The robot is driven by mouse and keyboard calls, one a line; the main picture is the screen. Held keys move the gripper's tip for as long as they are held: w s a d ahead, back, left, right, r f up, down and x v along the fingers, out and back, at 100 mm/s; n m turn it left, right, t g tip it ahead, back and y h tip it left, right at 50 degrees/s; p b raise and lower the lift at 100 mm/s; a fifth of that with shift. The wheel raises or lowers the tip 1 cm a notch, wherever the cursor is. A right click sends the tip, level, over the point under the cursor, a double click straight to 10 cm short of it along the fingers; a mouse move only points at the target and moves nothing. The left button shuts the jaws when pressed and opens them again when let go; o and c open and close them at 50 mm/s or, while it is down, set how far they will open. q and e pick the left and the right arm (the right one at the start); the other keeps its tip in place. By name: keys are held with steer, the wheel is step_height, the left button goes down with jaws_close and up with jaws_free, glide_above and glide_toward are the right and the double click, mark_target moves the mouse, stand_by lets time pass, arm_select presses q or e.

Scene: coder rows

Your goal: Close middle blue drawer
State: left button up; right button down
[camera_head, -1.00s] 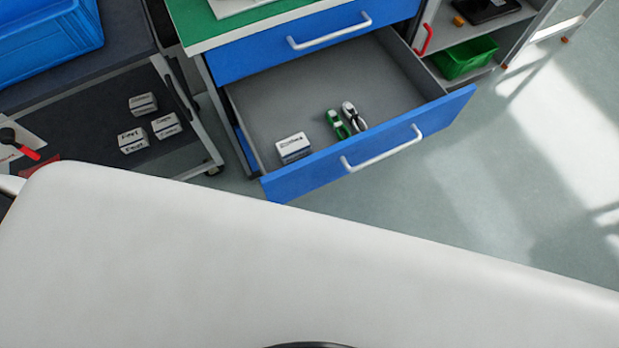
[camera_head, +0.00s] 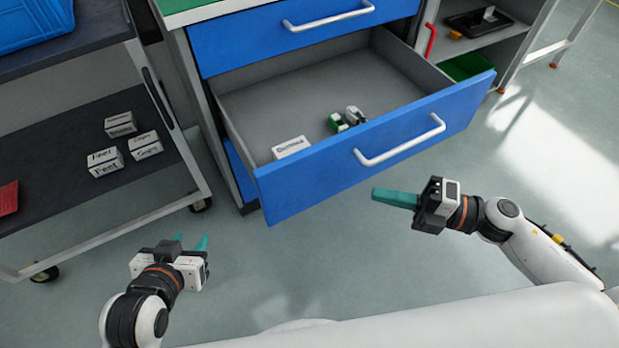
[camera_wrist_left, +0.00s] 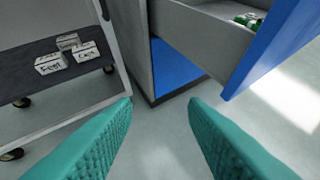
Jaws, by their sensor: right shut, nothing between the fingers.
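The middle blue drawer (camera_head: 320,178) is pulled well out of the cabinet in the head view, with a silver bar handle (camera_head: 400,142) on its front. Inside lie a white box (camera_head: 291,147), a green item (camera_head: 338,122) and a black-and-white item (camera_head: 355,115). My left gripper (camera_head: 190,242) is open and empty, low and left of the drawer front; its teal fingers (camera_wrist_left: 160,128) stand apart in the left wrist view, with the drawer's side and front corner at upper right. My right gripper (camera_head: 376,194) is shut and empty, in front of and below the handle, not touching the drawer.
A dark trolley (camera_head: 60,178) with several small labelled boxes (camera_head: 106,160) stands left of the cabinet. The closed upper blue drawer (camera_head: 260,42) is above. A shelf with a green bin (camera_head: 468,66) is at the right. The floor before the drawer is clear.

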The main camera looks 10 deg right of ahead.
glide_toward(302, 162)
steer(key=s+a, duration=0.1)
steer(key=a, duration=0.3)
steer(key=w, duration=0.1)
steer(key=w+a, duration=0.1)
steer(key=shift+w+b, duration=0.25)
steer(key=shift+b, duration=0.15)
arm_select(q)
steer(key=shift+w+d+r+t+h, duration=0.2)
steer(key=shift+w+d+r+t, duration=0.15)
steer(key=shift+w+r+t, duration=0.45)
steer(key=shift+w+d+r+t+h, duration=0.2)
steer(key=shift+w+d+r+t, duration=0.15)
steer(key=shift+w+r+t, duration=0.45)
arm_select(e)
steer(key=shift+w+a, duration=0.2)
steer(key=shift+w, duration=0.2)
arm_select(q)
steer(key=shift+s, duration=0.2)
